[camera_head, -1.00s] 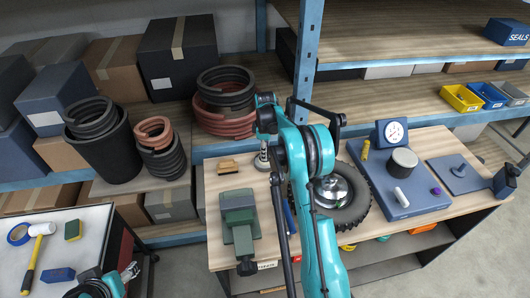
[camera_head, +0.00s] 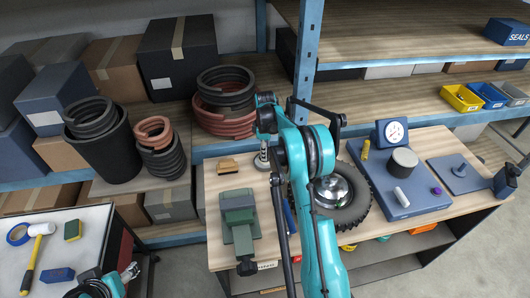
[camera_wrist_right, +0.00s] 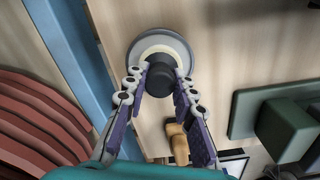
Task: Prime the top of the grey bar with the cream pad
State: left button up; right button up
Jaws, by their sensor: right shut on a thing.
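My right gripper (camera_wrist_right: 158,90) is shut on the dark knob (camera_wrist_right: 160,78) of a round pad in the right wrist view. The pad (camera_wrist_right: 139,48) has a grey top and a pale, cream-like rim, and is over or on the wooden bench; I cannot tell whether it touches. In the head view this gripper (camera_head: 262,158) is at the bench's back left, partly behind my arm. A green vise (camera_head: 240,222) stands in front of it. I cannot clearly make out a grey bar. My left gripper (camera_head: 130,270) is at the lower left, its jaws unclear.
A tan wooden block (camera_head: 228,166) lies behind the vise. A black tyre (camera_head: 350,217) and a blue plate (camera_head: 420,203) with a gauge (camera_head: 392,132) are to the right. A blue shelf post (camera_head: 309,45) rises behind my right arm. Bare bench shows around the vise.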

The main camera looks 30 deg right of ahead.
jog(key=shift+r+p, duration=1.8)
jog(key=shift+r, duration=1.65)
